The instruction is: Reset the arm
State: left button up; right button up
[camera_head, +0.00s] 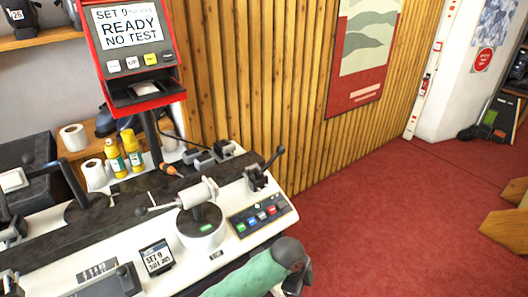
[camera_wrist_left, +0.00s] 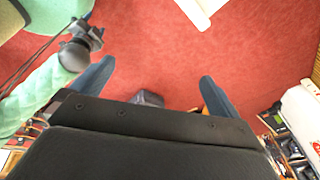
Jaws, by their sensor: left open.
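A pale bench (camera_head: 230,262) fills the lower left of the head view. On it a light grey cylindrical head with a dark-tipped handle (camera_head: 197,193) sits over a round white base (camera_head: 202,240). A small dark lever (camera_head: 268,165) stands at the bench's far right corner. Which of these is the task's arm, I cannot tell. A red-framed screen (camera_head: 128,28) reads "SET 9", "READY", "NO TEST". In the left wrist view my left gripper (camera_wrist_left: 155,88) has its two blue-grey fingers wide apart, with red carpet between them and nothing held. My right gripper is not clearly shown.
A button panel (camera_head: 262,216) and a card reading "SET 9" (camera_head: 157,257) are on the bench's front. Yellow bottles (camera_head: 132,152) and paper rolls (camera_head: 74,138) stand behind. My green-sleeved arm (camera_head: 243,284) crosses the bottom edge. Red carpet (camera_head: 390,220) on the right is open.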

pick_arm(q)
jog(key=s+a+n+t+y, duration=0.1)
jog(key=s+a+n, duration=0.55)
jog(key=a, duration=0.45)
jog(key=s+a+n+t+y, duration=0.1)
jog(key=s+a+n, duration=0.55)
jog(key=a, duration=0.45)
jog(key=s+a+n+t+y, duration=0.1)
jog(key=s+a+n, duration=0.4)
jog(key=a+n, duration=0.45)
jog(key=s+d+f+m+g, duration=0.1)
jog(key=s+f, duration=0.1)
jog(key=f, duration=1.9)
jog(key=s+d+f+g, duration=0.1)
jog(key=s+f, duration=0.2)
jog(key=f, duration=1.8)
jog(key=shift+s+m, duration=0.2)
jog(key=shift+m, duration=0.15)
